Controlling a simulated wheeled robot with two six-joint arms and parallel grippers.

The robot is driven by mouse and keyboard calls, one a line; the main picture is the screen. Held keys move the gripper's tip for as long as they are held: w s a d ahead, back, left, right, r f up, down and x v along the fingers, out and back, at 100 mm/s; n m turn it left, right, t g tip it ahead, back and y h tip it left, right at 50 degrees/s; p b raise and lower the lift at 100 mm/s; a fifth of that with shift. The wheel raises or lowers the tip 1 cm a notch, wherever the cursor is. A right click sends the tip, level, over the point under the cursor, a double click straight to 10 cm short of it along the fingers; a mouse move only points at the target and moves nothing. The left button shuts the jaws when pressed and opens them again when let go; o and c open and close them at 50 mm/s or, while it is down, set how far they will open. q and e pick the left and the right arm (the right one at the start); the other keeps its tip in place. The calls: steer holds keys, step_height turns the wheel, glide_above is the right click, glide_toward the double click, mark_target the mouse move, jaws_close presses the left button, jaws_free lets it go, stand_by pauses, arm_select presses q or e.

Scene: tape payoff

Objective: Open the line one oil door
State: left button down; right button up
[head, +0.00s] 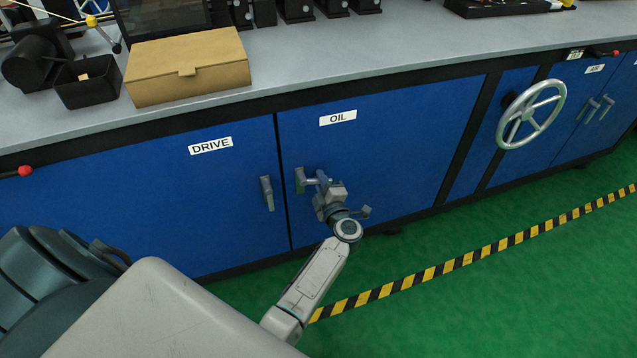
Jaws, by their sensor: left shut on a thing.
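The blue oil door (390,155), with a white OIL label (337,118), is in the middle of the head view and looks closed, flush with the cabinet front. Its upright metal handle (299,181) is near its left edge. My left gripper (307,181) reaches up from below and is shut on this handle. The gripper partly covers the handle. My right gripper is out of view.
The blue drive door (130,190) with its own handle (267,193) is just left. A handwheel (531,114) sticks out at the right. A grey worktop (400,55) with a cardboard box (187,68) is above. The green floor (480,310) has a striped tape line (470,262).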

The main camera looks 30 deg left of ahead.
arm_select(q)
steer(key=shift+w+r+n, duration=0.1)
steer(key=shift+r+n, duration=0.2)
steer(key=shift+n, duration=0.4)
steer(key=shift+r+n, duration=0.3)
steer(key=shift+n, duration=0.4)
